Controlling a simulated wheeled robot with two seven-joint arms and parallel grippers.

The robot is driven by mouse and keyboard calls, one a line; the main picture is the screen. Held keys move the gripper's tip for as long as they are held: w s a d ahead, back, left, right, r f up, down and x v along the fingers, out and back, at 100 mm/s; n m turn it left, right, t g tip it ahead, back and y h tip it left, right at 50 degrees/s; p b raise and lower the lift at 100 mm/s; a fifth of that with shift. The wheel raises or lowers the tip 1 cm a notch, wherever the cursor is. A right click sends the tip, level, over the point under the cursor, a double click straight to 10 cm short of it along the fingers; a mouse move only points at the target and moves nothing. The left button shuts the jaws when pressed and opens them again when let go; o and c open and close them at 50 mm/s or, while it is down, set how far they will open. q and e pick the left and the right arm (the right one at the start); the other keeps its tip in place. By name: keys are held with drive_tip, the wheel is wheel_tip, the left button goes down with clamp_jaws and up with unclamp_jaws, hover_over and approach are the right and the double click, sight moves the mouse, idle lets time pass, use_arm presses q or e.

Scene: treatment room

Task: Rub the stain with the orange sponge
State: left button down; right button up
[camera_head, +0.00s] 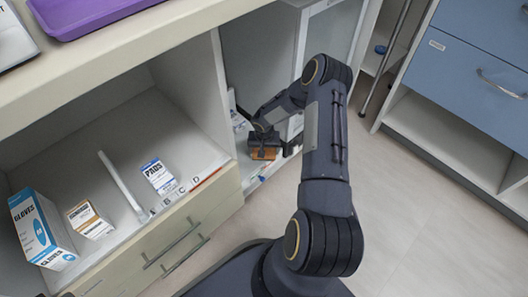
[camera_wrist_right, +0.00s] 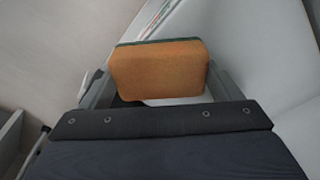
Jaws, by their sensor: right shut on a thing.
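My right arm reaches from the bottom of the head view into the tall open cabinet section left of centre. My right gripper (camera_head: 266,146) is shut on the orange sponge (camera_head: 264,153), inside or at the front of that section. In the right wrist view the sponge (camera_wrist_right: 160,70) sits between the two fingers of the gripper (camera_wrist_right: 158,88); it is orange with a thin dark green layer along its far edge. A pale surface lies behind the sponge. I cannot see a stain in either view. My left gripper is not in view.
The left shelf (camera_head: 130,125) holds a blue-and-white gloves box (camera_head: 42,230), a small orange-and-white box (camera_head: 89,220) and a pads box (camera_head: 158,176). A purple tray (camera_head: 85,14) lies on the counter above. A blue drawer unit (camera_head: 475,60) stands right. The floor (camera_head: 385,215) between is clear.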

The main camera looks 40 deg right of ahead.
drive_tip(key=shift+r+p, duration=1.5)
drive_tip(key=shift+r, duration=1.8)
